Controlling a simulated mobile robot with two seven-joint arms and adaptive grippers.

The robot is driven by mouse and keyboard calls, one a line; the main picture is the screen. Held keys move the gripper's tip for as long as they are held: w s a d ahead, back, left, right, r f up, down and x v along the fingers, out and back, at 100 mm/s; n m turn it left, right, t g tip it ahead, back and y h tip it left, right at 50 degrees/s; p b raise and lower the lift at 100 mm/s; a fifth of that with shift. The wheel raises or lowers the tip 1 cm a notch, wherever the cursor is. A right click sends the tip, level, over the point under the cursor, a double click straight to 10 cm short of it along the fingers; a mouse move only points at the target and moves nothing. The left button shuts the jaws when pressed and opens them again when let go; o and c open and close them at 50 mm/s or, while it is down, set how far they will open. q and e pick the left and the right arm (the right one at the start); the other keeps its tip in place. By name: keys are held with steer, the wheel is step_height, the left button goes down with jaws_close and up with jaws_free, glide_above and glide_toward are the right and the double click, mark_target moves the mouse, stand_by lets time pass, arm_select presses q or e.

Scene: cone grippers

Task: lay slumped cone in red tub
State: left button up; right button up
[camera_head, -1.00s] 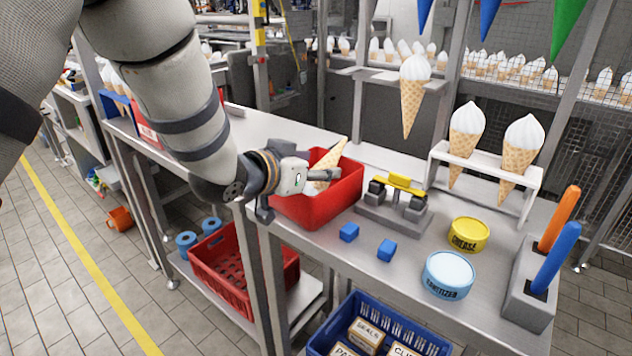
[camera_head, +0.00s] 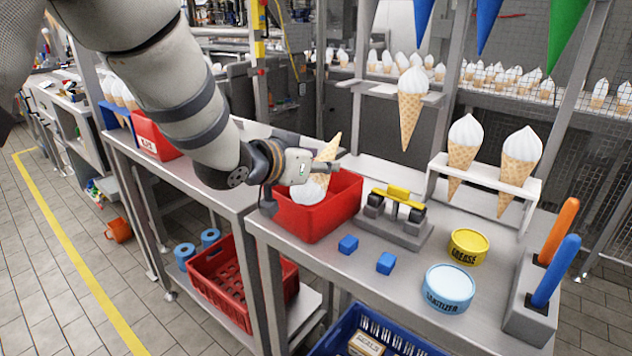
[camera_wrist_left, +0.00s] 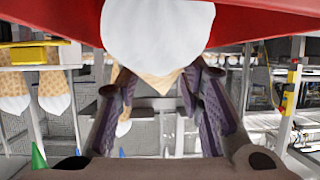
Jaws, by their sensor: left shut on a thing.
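The slumped cone (camera_head: 309,190) has a white swirl and a tan waffle body. My left gripper (camera_head: 322,168) is shut on its waffle part. It holds the cone tilted over the red tub (camera_head: 327,217), swirl low and to the left, tip up and to the right. The swirl overlaps the tub's opening in the head view; I cannot tell whether it touches the tub. In the left wrist view the swirl (camera_wrist_left: 157,30) is large, and the gripper's fingers (camera_wrist_left: 160,92) flank the waffle. The red tub (camera_wrist_left: 262,24) fills the top edge there. My right gripper is in neither view.
A grey fixture with a yellow bar (camera_head: 397,205) stands close right of the tub. Two blue blocks (camera_head: 348,244), a yellow tin (camera_head: 468,246) and a light blue tin (camera_head: 447,289) lie nearer. A white rack (camera_head: 483,175) holds two upright cones.

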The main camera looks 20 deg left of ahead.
arm_select(q)
step_height(320, 180, up, 6)
steer(key=shift+r, duration=0.15)
steer(key=shift+w+a+r, duration=0.1)
steer(key=shift+w+a, duration=0.05)
steer(key=shift+a, duration=0.9)
step_height(320, 180, down, 4)
steer(key=shift+f, duration=0.95)
steer(key=o, duration=0.9)
steer(key=shift+o, duration=0.2)
